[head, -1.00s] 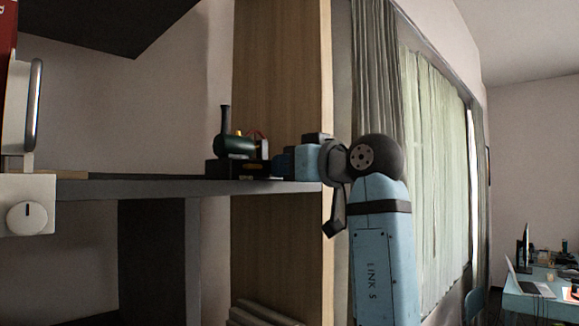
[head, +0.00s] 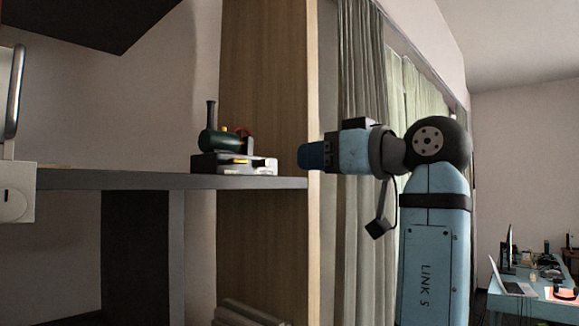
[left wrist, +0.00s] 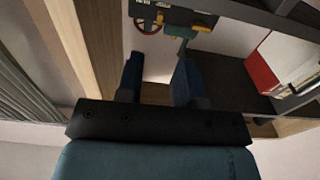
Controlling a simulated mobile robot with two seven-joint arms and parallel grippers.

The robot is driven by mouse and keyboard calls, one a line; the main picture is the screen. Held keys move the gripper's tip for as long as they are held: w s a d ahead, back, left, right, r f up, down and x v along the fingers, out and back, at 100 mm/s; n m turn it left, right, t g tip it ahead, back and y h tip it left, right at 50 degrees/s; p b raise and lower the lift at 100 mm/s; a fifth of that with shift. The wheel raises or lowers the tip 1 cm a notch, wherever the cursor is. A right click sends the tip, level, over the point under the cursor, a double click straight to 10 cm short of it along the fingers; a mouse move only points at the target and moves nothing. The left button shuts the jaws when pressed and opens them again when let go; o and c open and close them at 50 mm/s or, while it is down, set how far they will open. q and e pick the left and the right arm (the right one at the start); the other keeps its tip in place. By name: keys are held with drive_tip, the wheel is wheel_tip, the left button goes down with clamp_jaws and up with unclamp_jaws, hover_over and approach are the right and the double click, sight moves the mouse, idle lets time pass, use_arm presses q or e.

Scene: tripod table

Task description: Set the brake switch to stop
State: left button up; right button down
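A small model steam engine (head: 226,142) with a green boiler, black chimney and red wheel stands on a grey base (head: 232,165) on the shelf. The base has a yellow part and pale markings on its front; I cannot make out which part is the brake switch or how it is set. In the left wrist view the engine's red wheel (left wrist: 148,22) shows upside down at the top. My left gripper (head: 304,156) is right of the base, apart from it. In the left wrist view its two fingers (left wrist: 157,82) are apart with nothing between them. My right gripper is not in view.
The engine stands near the right end of the grey shelf (head: 120,180), beside a wooden upright panel (head: 262,80). A white box with a round dial (head: 14,205) is at the left edge. Curtains (head: 365,90) hang behind my arm.

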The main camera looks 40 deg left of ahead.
use_arm(q)
drive_tip(key=shift+s+d, duration=0.15)
drive_tip(key=shift+d, duration=1.75)
